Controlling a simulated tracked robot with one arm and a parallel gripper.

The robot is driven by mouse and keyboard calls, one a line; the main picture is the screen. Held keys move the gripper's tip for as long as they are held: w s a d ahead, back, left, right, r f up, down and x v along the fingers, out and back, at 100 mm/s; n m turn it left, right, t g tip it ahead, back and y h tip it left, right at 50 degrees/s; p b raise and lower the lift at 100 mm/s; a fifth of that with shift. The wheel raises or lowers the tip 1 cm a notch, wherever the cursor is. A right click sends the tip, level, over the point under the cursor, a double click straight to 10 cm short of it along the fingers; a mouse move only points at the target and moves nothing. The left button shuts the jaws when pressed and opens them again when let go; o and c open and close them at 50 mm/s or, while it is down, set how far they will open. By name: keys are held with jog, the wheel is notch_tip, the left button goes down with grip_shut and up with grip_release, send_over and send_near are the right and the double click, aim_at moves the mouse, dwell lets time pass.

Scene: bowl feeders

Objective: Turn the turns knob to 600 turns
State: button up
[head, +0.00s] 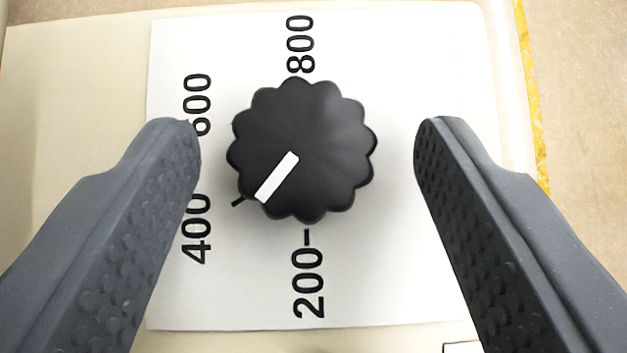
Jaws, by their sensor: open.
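The turns knob (320,130) is black with a scalloped edge and sits mid-view on a white label sheet (400,290). Its white pointer (277,177) points to the lower left, close to the 400 tick (238,202) and slightly on its 200 side. The 600 mark (199,90) is at the upper left, partly covered by my left finger; its tick does not show. My gripper (308,135) is open, with one finger on each side of the knob. Gaps show between both fingers and the knob.
The 800 mark (300,45) is above the knob and the 200 mark (309,290) below it. The sheet lies on a cream panel (80,70). The panel's edge runs down the right, beside a yellow strip (540,65) and a tan surface (590,130).

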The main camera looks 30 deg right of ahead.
jog(key=v, duration=1.3)
jog(key=shift+s+b, duration=0.15)
jog(key=shift+b, duration=0.25)
jog(key=shift+r, duration=0.2)
